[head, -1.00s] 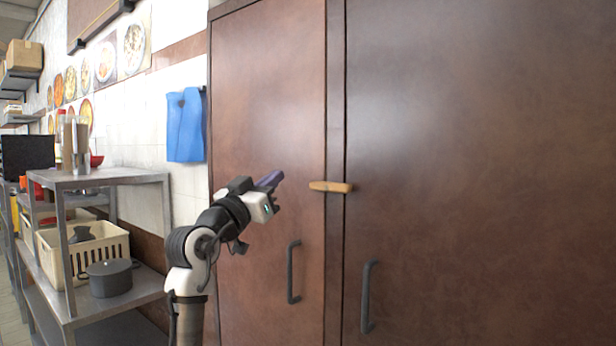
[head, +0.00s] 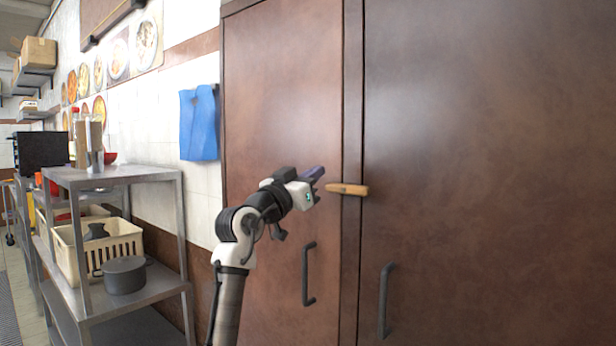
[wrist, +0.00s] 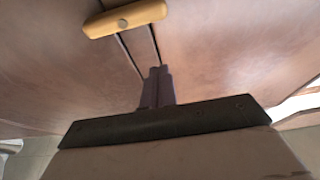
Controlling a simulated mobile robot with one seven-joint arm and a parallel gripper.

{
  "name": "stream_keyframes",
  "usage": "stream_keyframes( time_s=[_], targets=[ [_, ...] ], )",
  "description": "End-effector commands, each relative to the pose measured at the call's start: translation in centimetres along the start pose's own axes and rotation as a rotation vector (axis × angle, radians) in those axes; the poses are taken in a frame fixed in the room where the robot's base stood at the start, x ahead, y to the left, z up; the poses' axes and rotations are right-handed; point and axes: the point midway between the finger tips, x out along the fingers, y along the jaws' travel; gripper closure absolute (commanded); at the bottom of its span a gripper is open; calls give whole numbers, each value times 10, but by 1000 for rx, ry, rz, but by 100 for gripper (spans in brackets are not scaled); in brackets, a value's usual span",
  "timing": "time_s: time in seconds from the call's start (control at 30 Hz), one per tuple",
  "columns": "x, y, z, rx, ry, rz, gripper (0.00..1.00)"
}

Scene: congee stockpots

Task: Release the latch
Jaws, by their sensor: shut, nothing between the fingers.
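The latch (head: 347,189) is a light wooden bar lying roughly level across the gap between two brown cabinet doors. In the wrist view the latch (wrist: 125,18) shows at the top, with a round pivot pin near its middle. My gripper (head: 318,173) is shut and empty, just left of the latch's left end and slightly above it in the head view. In the wrist view my gripper's purple fingers (wrist: 158,88) are together, pointing up at the door seam below the latch, with a gap between them and the latch.
The left door (head: 285,110) and right door (head: 490,150) are closed, with dark handles (head: 307,274) and (head: 384,300) below the latch. A metal shelf (head: 110,178) with a crate (head: 128,238) and a pot (head: 124,276) stands at left. A blue cloth (head: 199,125) hangs on the wall.

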Motion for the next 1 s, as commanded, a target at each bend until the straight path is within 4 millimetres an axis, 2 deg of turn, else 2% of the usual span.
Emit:
stream_keyframes(
  time_s=[0.03,0.27,0.3,0.4,0.6,1.0],
  targets=[
    [14,1,-4,0,-3,2,100],
    [64,1,-4,-1,-2,1,100],
    [58,-2,7,-2,-3,-3,100],
    [52,-1,20,0,-2,-2,100],
    [46,0,35,0,0,-1,100],
    [45,0,38,0,0,0,100]
  ],
)
